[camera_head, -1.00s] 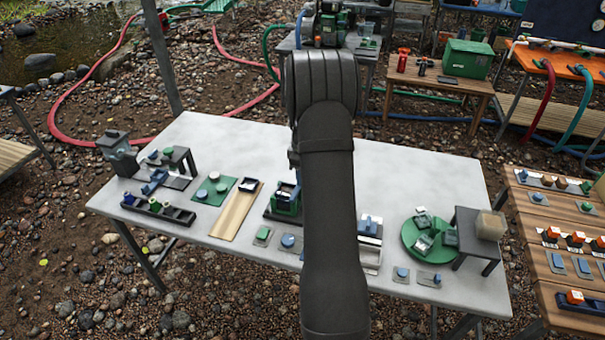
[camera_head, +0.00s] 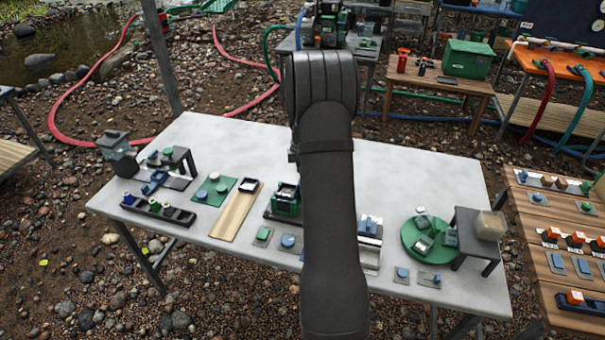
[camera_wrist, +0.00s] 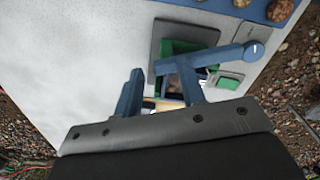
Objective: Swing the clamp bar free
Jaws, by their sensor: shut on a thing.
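The blue clamp bar (camera_wrist: 222,58) shows in the wrist view, running from a round end at the right to a free end between my fingertips. Below and behind the bar is a green box (camera_wrist: 180,47) on a grey base plate, partly hidden by the bar and fingers. In the head view the green box (camera_head: 286,207) stands on the table just left of my arm, its top showing a dark and pale inside. My arm hides the gripper and bar there.
The pale table (camera_head: 235,155) is clear behind the box. A wooden strip (camera_head: 236,213) lies left, and a green round plate (camera_head: 410,240) with small boxes stands right. A small green block (camera_wrist: 229,81) on a plate is close to the bar in the wrist view.

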